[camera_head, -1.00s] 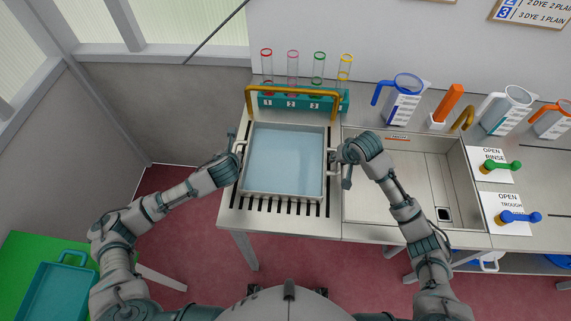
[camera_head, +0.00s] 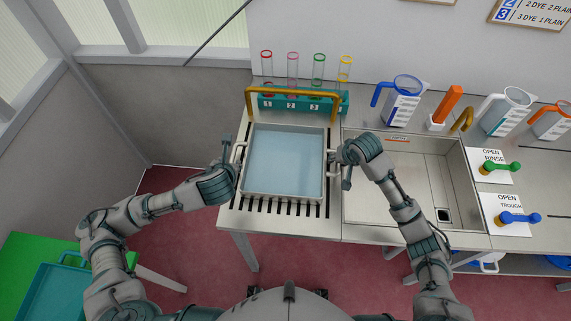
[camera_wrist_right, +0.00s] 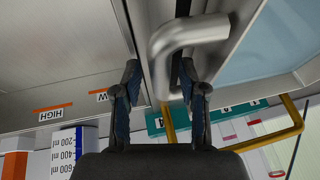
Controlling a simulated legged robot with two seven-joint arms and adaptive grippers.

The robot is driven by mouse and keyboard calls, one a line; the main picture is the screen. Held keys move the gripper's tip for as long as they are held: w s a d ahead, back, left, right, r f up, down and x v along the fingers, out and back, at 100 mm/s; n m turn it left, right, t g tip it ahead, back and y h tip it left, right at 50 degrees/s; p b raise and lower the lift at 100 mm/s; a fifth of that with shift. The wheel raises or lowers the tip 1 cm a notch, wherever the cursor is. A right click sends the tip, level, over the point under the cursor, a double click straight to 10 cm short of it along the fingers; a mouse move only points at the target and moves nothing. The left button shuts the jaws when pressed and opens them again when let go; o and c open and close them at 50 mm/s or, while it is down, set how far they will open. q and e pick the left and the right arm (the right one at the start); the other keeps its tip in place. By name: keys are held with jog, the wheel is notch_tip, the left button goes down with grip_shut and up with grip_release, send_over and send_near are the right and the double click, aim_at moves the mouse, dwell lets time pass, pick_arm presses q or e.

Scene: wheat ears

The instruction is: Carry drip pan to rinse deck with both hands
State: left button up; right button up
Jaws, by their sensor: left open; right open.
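The drip pan (camera_head: 284,197) is a pale rectangular tray with light blue liquid, standing level on a slatted steel surface (camera_head: 235,212). It has a handle on its left and right sides. My left gripper (camera_head: 233,153) is open beside the left handle; the head view does not show clearly if it touches. My right gripper (camera_head: 338,165) is open at the right handle. In the right wrist view the grey handle (camera_wrist_right: 190,38) lies at the fingertips (camera_wrist_right: 160,75), partly between the open fingers. I cannot tell which surface is the rinse deck.
A gold bar (camera_head: 290,90) arches behind the pan, before a teal rack (camera_head: 325,105) of coloured-rim tubes. A steel basin (camera_head: 400,213) lies to the right. Measuring jugs (camera_head: 402,100) and green and blue valve levers (camera_head: 502,168) stand further right. A green table (camera_head: 28,245) is lower left.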

jog(key=shift+r, duration=0.2)
jog(key=v, duration=1.1)
jog(key=shift+s+r, duration=0.2)
jog(key=shift+r, duration=0.1)
notch_tip(320, 180, up, 17)
jog(key=p, duration=1.7)
jog(key=shift+f, duration=0.25)
